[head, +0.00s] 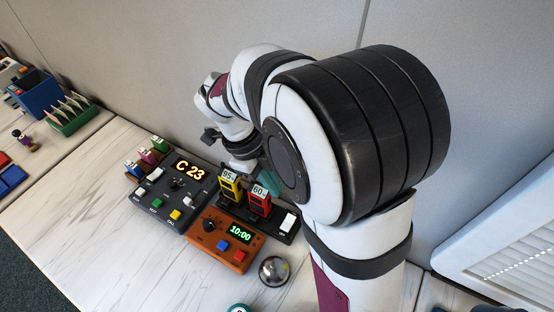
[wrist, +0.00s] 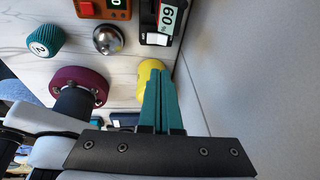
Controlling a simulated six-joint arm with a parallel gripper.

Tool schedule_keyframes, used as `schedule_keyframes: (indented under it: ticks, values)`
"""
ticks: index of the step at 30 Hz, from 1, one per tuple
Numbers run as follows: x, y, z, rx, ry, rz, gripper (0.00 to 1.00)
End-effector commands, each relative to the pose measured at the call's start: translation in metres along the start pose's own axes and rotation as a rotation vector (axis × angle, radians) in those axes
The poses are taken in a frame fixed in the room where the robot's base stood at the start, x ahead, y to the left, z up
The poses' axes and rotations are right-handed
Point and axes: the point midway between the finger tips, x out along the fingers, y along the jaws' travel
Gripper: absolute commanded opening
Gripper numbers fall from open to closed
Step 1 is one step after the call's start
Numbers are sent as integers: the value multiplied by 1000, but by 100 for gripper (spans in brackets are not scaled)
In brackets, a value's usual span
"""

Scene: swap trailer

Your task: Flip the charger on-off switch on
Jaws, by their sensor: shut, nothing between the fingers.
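The charger (head: 259,218) is a dark strip on the table, holding a yellow battery marked 95% (head: 230,185) and a red battery marked 60% (head: 260,201). Its white on-off switch (head: 289,222) is at the right end, with a small OFF label beside it; the rocker's tilt is too small to tell. In the wrist view the switch (wrist: 157,39) is near the top, beside the red battery. My gripper (wrist: 161,74) has its teal fingers shut and empty, pointing up the picture, apart from the switch. In the head view the teal fingers (head: 268,182) are partly hidden behind my arm.
An orange timer (head: 223,240) and a silver bell (head: 273,270) stand close in front of the charger. A dark C 23 panel (head: 170,196) is at its left. A yellow object (wrist: 149,76) lies behind my fingertips. The wall (wrist: 250,60) runs close behind.

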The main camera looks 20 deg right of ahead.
Motion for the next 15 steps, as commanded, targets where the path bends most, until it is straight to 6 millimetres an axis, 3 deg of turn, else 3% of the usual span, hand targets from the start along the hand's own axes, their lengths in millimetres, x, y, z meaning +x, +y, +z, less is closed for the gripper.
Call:
schedule_keyframes:
  ticks: [15]
  values:
    - [106, -2, 3, -1, 2, 5, 0]
